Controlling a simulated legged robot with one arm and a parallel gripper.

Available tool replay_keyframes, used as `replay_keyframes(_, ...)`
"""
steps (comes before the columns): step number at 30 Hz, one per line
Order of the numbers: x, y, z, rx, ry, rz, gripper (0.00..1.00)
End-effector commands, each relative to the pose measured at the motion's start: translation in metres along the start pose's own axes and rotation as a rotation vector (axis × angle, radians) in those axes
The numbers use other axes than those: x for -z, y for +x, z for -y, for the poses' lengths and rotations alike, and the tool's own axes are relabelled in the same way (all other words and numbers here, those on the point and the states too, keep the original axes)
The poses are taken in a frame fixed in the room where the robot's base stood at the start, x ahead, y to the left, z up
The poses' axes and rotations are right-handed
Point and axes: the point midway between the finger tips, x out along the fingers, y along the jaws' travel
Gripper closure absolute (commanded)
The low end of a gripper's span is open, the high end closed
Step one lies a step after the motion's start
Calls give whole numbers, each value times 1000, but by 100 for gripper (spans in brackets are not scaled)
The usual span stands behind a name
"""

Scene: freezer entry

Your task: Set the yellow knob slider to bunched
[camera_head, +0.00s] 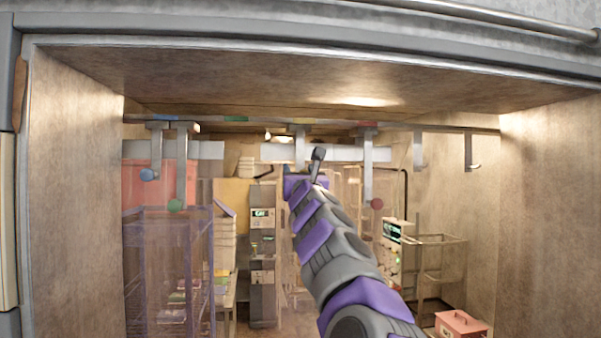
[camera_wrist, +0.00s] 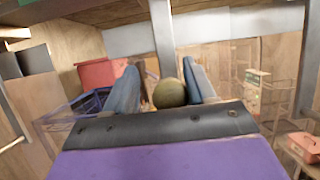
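The yellow knob (camera_wrist: 169,93) looks olive-yellow in the wrist view and hangs at the bottom of a grey vertical bar (camera_wrist: 162,38). My gripper (camera_wrist: 160,68) has its two blue-grey fingers apart, one on each side of the knob. A gap shows between the left finger and the knob; the right finger is close to it, and I cannot tell if it touches. In the head view the bar of the yellow slider (camera_head: 300,146) hangs from the overhead rail below a yellow mark. My gripper (camera_head: 318,160) is in front of it and the knob is hidden there.
Bars with a blue knob (camera_head: 148,174) and a green knob (camera_head: 176,205) hang close together on the left. A red knob (camera_head: 376,204) hangs to the right, then two plain hooks (camera_head: 419,152). The rail between green and yellow is clear. A wooden frame surrounds the opening.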

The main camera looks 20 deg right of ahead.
Motion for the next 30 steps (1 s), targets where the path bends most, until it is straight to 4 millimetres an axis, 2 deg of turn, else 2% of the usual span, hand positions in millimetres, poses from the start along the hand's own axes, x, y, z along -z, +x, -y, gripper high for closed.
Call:
replay_keyframes(1, 1, 0, 3, 2, 0, -1, 52)
replay_keyframes(7, 0, -2, 11, 5, 5, 0, 71)
replay_keyframes(16, -2, -1, 2, 4, 0, 1, 99)
replay_keyframes(30, -5, -2, -2, 2, 2, 5, 100)
